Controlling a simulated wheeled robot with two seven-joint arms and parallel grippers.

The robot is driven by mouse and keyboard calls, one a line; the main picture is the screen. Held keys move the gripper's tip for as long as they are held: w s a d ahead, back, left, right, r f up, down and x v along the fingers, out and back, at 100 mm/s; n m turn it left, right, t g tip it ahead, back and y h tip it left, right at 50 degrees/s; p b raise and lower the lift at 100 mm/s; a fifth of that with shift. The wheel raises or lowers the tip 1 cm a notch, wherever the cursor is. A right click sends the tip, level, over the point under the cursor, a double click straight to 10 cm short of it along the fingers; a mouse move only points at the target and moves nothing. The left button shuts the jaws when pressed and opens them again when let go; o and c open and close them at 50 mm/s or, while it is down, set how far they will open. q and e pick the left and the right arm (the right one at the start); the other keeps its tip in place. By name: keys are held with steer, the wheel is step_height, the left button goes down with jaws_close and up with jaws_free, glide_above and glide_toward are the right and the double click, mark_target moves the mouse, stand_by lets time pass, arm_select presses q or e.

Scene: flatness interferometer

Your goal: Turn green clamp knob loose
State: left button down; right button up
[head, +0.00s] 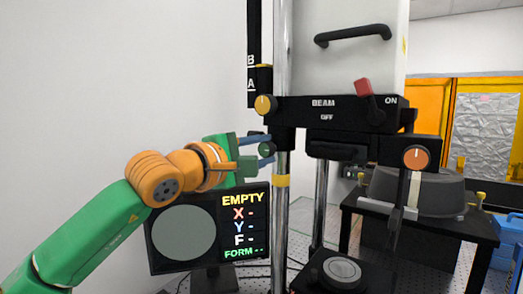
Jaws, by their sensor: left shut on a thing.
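The green clamp knob (267,150) is small and dark green, at the left side of the black carriage on the silver column (281,215). My left gripper (265,150) comes in from the left with its blue fingers above and below the knob, and it is shut on it. The fingers hide part of the knob. The rotation of the knob cannot be told. My right gripper is not in view.
A monitor (259,240) reading "EMPTY" stands below my left gripper. A black table (430,228) stands at right.

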mark_target(263, 155)
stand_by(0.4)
arm_select(q)
steer(key=c, duration=0.6)
jaws_free()
steer(key=shift+o, duration=0.5)
steer(key=shift+w+d, duration=0.1)
steer(key=shift+w, duration=0.05)
steer(key=s+a+b, duration=0.1)
steer(key=b, duration=0.1)
steer(key=s+a+f+b, duration=0.1)
steer(key=shift+s+b, duration=0.3)
steer(key=shift+b, duration=0.1)
steer(key=v, duration=0.2)
steer(key=r+b+v, duration=0.1)
steer(key=v, duration=0.1)
steer(key=shift+d, duration=0.1)
